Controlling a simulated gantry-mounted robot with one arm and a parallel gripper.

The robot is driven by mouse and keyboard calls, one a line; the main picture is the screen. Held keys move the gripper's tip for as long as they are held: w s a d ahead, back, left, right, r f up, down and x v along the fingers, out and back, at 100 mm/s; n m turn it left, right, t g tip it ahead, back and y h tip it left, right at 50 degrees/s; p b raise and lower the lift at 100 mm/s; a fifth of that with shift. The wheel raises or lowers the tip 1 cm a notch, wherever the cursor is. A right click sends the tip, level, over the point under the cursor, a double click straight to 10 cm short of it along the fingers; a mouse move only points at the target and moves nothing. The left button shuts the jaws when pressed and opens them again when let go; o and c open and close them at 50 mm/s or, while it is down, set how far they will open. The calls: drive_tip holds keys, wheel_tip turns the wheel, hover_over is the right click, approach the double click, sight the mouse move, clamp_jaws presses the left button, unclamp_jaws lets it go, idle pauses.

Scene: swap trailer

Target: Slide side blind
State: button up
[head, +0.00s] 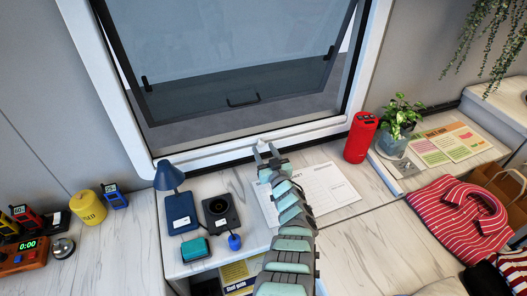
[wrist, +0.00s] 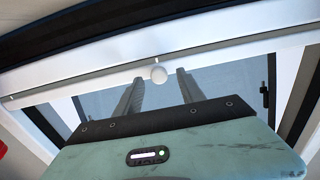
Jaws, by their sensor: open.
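The window pane (head: 230,50) is uncovered and tilted outward.
A paper sheet (head: 325,187) lies under my arm. A striped shirt (head: 465,222) lies at the right.

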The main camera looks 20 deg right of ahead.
drive_tip(key=shift+w+d+b, duration=0.15)
drive_tip(key=shift+w+b, duration=0.15)
drive_tip(key=shift+w, duration=0.35)
drive_tip(key=shift+c, duration=0.3)
clamp_jaws()
idle(0.8)
